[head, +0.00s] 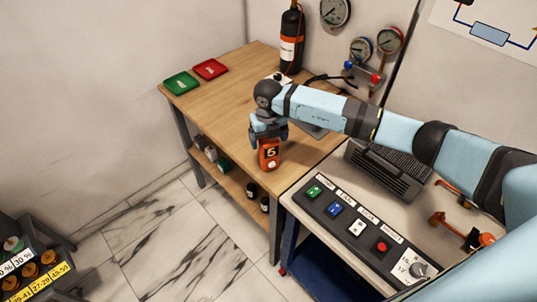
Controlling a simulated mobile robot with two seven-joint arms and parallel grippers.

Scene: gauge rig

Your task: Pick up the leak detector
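The leak detector appears to be the small orange handheld device (269,158) with a dark display on its face. It is upright over the near part of the wooden bench top, and I cannot tell if its base touches the wood. My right gripper (268,134) points down at the top of the device, with its fingers around or just above it. The wrist and fingers hide the upper end, so I cannot tell if they are closed on it. My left gripper is out of view.
Green (181,84) and red (211,69) trays lie at the bench's far left. A black cylinder (291,40) stands at the back, near wall gauges (361,49). A button panel (352,228) is at front right. Bare wood (222,105) lies left of the gripper.

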